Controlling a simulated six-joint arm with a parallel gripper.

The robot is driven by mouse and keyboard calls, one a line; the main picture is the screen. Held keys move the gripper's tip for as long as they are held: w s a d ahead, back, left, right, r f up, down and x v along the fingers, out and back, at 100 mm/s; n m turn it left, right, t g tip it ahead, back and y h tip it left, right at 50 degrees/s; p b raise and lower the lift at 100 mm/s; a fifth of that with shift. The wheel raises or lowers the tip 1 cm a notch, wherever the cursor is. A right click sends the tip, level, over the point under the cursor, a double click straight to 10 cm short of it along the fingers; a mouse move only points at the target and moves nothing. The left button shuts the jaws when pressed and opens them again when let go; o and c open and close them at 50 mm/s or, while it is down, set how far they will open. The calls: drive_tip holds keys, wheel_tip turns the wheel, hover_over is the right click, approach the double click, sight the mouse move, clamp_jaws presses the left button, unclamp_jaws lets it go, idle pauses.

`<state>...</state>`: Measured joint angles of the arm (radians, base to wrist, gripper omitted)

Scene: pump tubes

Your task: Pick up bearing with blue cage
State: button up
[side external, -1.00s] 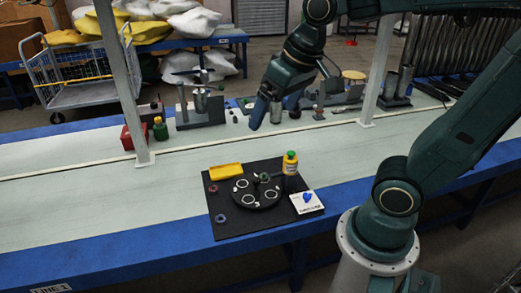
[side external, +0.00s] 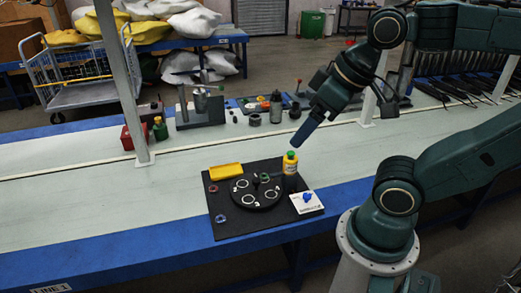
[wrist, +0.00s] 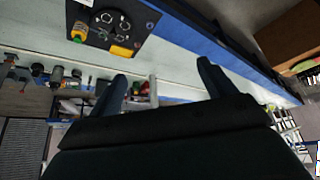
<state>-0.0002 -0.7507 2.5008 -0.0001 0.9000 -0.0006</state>
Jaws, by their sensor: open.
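My gripper (side external: 300,138) is in the air above the conveyor, behind and right of the mat, tilted down to the left. In the wrist view my gripper (wrist: 161,70) is open, with nothing between its fingers. The mat (wrist: 135,18) shows at the top there.
The round plate holds several white rings and a green part (side external: 264,177). A post (side external: 125,85) stands left. The conveyor's left stretch is clear.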

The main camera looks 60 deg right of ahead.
drive_tip(key=c, duration=0.4)
drive_tip(key=shift+w, duration=0.15)
drive_tip(key=n+g, duration=0.6)
drive_tip(key=n, duration=1.8)
hover_over(221, 217)
wheel_tip(221, 217, down, 34)
drive_tip(key=f, duration=0.1)
drive_tip(key=shift+f, duration=4.05)
